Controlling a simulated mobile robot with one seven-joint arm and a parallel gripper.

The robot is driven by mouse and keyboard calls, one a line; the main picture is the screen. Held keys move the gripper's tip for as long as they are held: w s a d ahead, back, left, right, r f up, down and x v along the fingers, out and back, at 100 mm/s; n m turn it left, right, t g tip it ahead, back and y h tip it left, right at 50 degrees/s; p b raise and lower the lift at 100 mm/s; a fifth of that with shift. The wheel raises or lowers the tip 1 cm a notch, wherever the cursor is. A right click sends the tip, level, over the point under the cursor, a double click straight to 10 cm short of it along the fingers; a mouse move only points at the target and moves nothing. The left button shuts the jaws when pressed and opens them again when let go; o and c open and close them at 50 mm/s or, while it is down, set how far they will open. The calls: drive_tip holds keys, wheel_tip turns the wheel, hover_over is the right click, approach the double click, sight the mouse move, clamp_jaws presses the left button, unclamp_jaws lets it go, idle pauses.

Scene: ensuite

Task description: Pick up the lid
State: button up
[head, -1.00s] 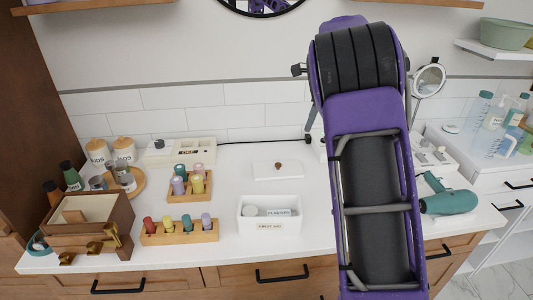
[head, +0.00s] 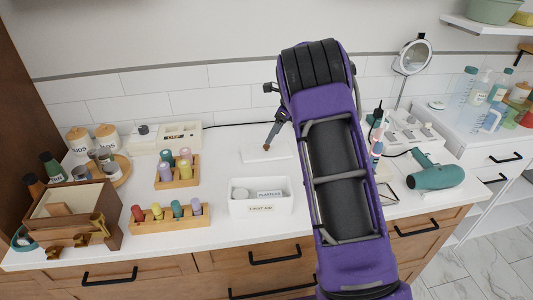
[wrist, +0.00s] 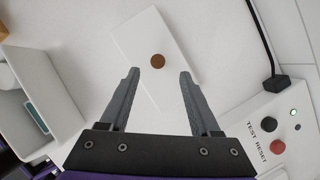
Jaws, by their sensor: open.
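The lid (head: 253,155) is a flat white rectangular plate with a small brown knob. It lies on the white counter behind the open white first aid box (head: 261,209). In the wrist view the lid (wrist: 176,38) lies at a slant ahead of my fingers, with its knob (wrist: 158,61) between and just beyond the fingertips. My gripper (wrist: 159,74) is open and empty, above the lid's near part. In the head view my gripper (head: 270,138) is at the knob, which it partly hides. I cannot tell whether it touches the knob.
A teal hair dryer (head: 436,177) lies to the right. Wooden holders with coloured bottles (head: 178,169) stand to the left, beside a wooden box (head: 75,207). A white unit with test and reset buttons (wrist: 275,133) is at the right in the wrist view.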

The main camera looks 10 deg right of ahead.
sight(267, 150)
drive_tip(key=x, duration=0.5)
drive_tip(key=shift+s+a+f, duration=0.1)
drive_tip(key=shift+s, duration=0.05)
clamp_jaws()
